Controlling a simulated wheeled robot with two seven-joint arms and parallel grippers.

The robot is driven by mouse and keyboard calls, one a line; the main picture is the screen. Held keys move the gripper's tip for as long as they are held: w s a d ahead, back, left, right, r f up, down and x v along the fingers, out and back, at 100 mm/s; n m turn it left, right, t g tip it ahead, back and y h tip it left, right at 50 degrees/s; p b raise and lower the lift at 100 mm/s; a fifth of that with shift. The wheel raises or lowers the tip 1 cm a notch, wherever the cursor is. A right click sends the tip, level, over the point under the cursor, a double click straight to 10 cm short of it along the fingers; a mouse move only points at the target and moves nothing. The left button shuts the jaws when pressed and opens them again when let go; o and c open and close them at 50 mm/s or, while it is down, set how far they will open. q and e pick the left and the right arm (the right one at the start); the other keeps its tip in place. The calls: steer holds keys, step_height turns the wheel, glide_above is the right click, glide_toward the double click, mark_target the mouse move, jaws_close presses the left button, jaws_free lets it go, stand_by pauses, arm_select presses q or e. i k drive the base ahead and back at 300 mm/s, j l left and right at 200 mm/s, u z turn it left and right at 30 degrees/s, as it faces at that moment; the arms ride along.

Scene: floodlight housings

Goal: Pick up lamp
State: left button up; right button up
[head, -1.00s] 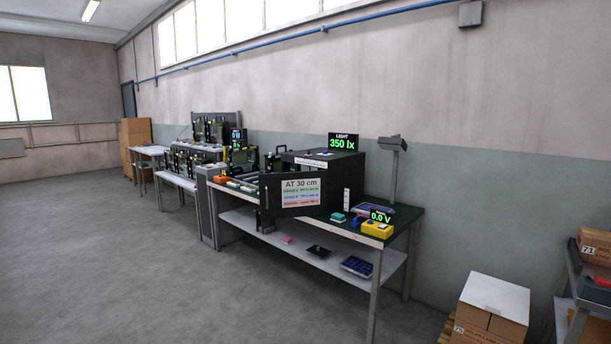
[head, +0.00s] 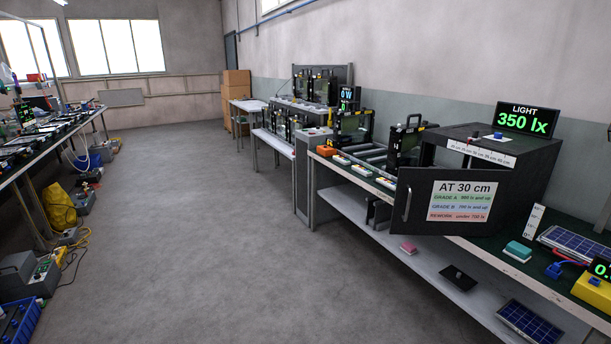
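Several dark lamps with frames and handles stand on the line at the right. One lamp (head: 352,133) stands on the bench's roller section, and another lamp (head: 406,142) stands to its right, close to the dark test box. More lamps (head: 318,87) stand on a rack farther back, and others (head: 283,122) on a low table in front of it. I cannot tell which lamp is meant. Neither of my grippers shows in the head view.
The dark test box (head: 537,152) has its door (head: 457,202) swung out over the bench's front edge; a display above reads 350 lx. A solar panel (head: 577,243) lies on the bench. A long bench (head: 42,152) with cables stands left. Grey floor (head: 230,240) between is clear.

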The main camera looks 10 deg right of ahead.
mark_target(404, 143)
steer(key=i, duration=1.5)
steer(key=i+j+z, duration=0.1)
steer(key=i, duration=1.35)
